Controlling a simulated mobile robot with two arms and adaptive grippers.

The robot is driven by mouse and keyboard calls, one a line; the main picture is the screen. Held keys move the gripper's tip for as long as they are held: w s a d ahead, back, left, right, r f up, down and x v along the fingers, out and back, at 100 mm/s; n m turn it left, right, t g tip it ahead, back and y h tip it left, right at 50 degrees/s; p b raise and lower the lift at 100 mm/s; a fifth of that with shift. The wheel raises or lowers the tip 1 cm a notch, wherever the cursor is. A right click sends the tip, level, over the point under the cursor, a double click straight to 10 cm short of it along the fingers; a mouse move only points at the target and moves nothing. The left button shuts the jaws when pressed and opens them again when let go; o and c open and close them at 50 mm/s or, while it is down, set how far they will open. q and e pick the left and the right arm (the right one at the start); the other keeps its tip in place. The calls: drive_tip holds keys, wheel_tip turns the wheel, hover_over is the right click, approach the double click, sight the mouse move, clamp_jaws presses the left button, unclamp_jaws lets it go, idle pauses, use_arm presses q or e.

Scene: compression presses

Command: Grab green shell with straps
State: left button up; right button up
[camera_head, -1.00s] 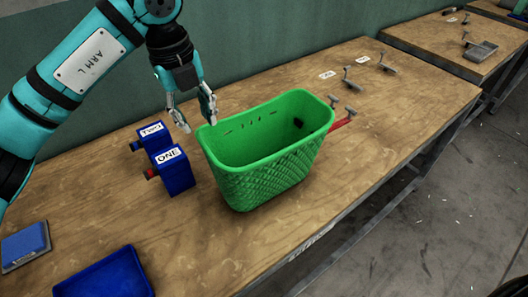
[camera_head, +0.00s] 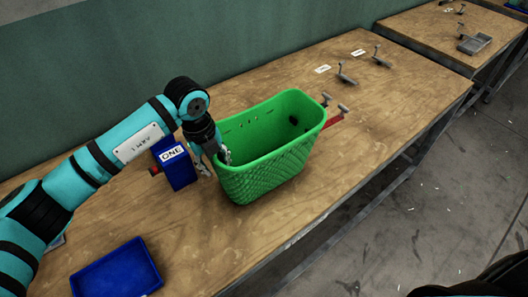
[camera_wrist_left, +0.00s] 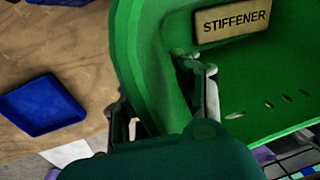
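The green shell (camera_head: 265,178) is a basket-like tub standing on the wooden table. A red strap (camera_head: 334,121) shows at its right end. My left gripper (camera_head: 214,163) is at the shell's left end, with one finger inside the rim and one outside. In the left wrist view the fingers (camera_wrist_left: 160,105) stand apart on both sides of the shell wall (camera_wrist_left: 140,60); whether both touch it is unclear. A tan block marked STIFFENER (camera_wrist_left: 233,21) lies inside the shell. My right gripper is not in view.
A blue block labelled ONE (camera_head: 174,166) stands just left of the shell, close to my left arm. A blue tray (camera_head: 117,270) lies at the front left. Grey handles (camera_head: 346,74) stand at the back right. The table in front of the shell is clear.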

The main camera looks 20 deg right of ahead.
use_arm(q)
drive_tip(key=shift+d+f, duration=0.1)
drive_tip(key=shift+f, duration=0.35)
drive_tip(key=shift+f, duration=0.1)
clamp_jaws()
idle(0.4)
